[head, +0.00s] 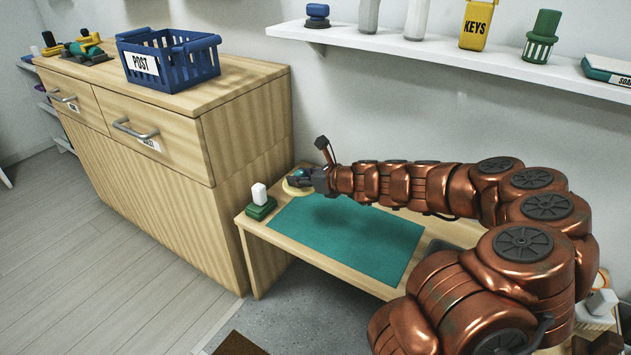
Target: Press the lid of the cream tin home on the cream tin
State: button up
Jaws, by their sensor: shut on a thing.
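The cream tin (295,190) is at the back left of the low bench, by the far corner of the green mat. Only a pale round edge of it shows under and beside my gripper (298,181). My gripper reaches in from the right and is shut at the tin's top. It appears to be shut on the lid, but the fingers and wrist hide most of it. I cannot tell lid from tin in this view, nor whether the lid sits level or is fully seated.
A green mat (345,238) covers much of the low bench (258,238). A green block with a white top (260,202) stands near the tin, at the left edge. A wooden cabinet (160,170) with a blue basket (168,62) rises at left. A shelf (440,55) hangs above.

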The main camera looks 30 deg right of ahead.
aim_at(286, 185)
jog(key=shift+m+h, duration=0.3)
jog(key=shift+w+a+r, duration=0.2)
jog(key=shift+a+r, duration=0.2)
jog(key=shift+a, duration=0.25)
jog(key=shift+w+a+r, duration=0.15)
jog(key=shift+a+r, duration=0.2)
jog(key=shift+a, duration=0.35)
jog(key=shift+w+a+r, duration=0.2)
jog(key=shift+a+r, duration=0.2)
jog(key=shift+a, duration=0.25)
